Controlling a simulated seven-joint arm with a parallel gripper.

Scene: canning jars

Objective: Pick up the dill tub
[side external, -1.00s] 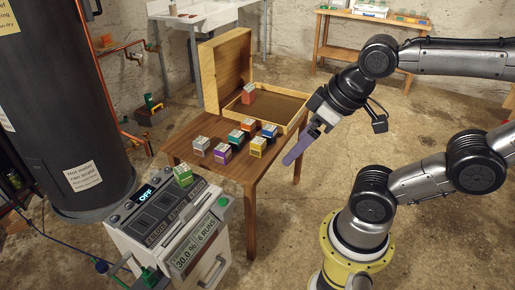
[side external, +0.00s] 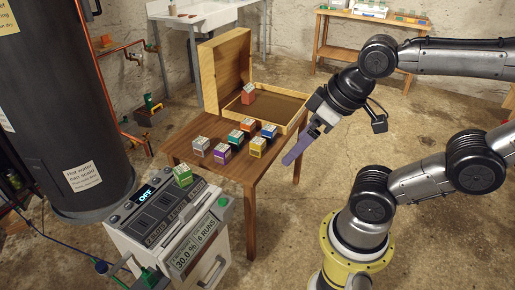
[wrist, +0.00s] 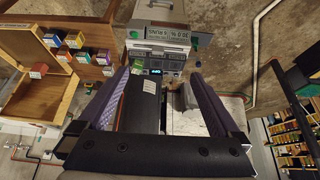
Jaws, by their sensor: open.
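Several small box-like tubs with coloured sides and pale tops stand in the scene; their labels are too small to read, so I cannot tell which is dill. On the wooden table are a grey tub (side external: 201,146), a purple tub (side external: 222,153), a teal tub (side external: 236,138), an orange tub (side external: 249,125), a yellow tub (side external: 258,147) and a blue tub (side external: 269,131). A red tub (side external: 248,94) is in the open wooden box. A green tub (side external: 183,175) sits on the machine. My gripper (wrist: 160,74) is open and empty, right of the table in the side view.
The wooden table (side external: 240,170) carries the open wooden box (side external: 228,68), its lid raised at the back left. The white machine (side external: 160,225) with a display stands at the front left. A dark tank (side external: 75,110) is behind it. Open floor lies right of the table.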

